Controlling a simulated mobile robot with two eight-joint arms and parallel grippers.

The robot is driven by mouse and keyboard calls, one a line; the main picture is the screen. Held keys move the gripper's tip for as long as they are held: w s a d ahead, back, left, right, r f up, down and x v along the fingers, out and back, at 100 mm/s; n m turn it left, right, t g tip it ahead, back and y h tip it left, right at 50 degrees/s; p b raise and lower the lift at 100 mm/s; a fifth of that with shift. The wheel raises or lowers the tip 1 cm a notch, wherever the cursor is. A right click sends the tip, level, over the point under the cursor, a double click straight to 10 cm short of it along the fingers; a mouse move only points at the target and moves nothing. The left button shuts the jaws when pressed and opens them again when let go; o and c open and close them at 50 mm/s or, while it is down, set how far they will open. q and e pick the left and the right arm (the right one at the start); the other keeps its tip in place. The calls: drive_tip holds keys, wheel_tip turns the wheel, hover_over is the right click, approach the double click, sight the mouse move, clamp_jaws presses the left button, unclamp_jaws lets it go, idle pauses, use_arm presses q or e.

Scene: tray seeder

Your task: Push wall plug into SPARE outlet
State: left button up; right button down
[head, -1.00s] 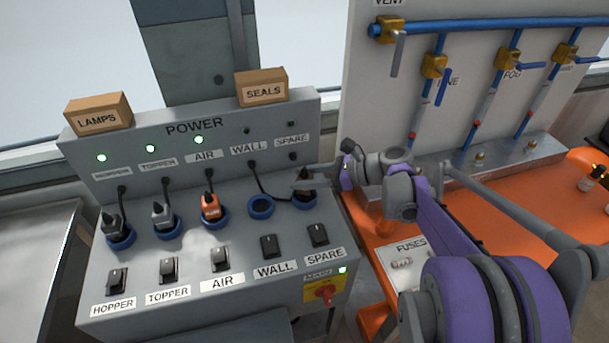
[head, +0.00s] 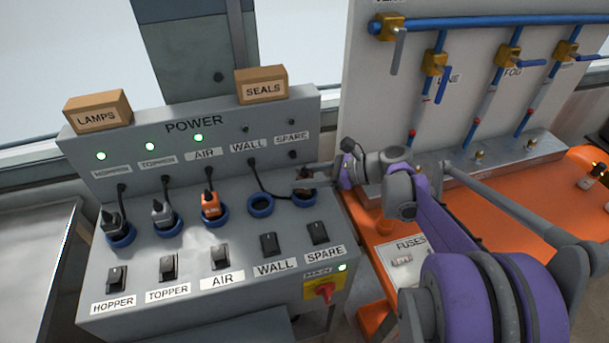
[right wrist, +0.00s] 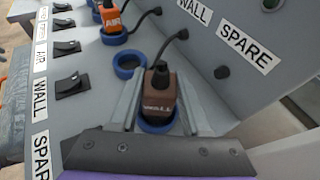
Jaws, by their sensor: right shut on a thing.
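The brown wall plug (right wrist: 160,92) stands in the blue ring of the SPARE outlet (right wrist: 158,126) in the right wrist view; how deep it sits is hard to tell. My right gripper (right wrist: 158,105) is shut on it, one finger on each side. In the head view my right gripper (head: 305,182) covers most of the plug and the SPARE outlet ring (head: 304,200). The WALL outlet (head: 260,205) is an empty blue ring to the left. My left gripper is not in view.
Grey and orange plugs fill the HOPPER, TOPPER and AIR outlets (head: 216,219). Black rocker switches (head: 220,257) line the front. The red main switch (head: 325,291) sits at the lower right corner. Two cardboard boxes (head: 261,86) stand on the panel top.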

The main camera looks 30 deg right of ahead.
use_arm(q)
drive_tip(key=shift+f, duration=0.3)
use_arm(e)
drive_tip(key=shift+f, duration=0.45)
drive_tip(key=shift+c, duration=1.4)
unclamp_jaws()
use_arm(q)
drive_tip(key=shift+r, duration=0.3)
use_arm(e)
drive_tip(key=v, duration=1)
drive_tip(key=shift+s+d+r, duration=0.2)
drive_tip(key=shift+s+d, duration=0.05)
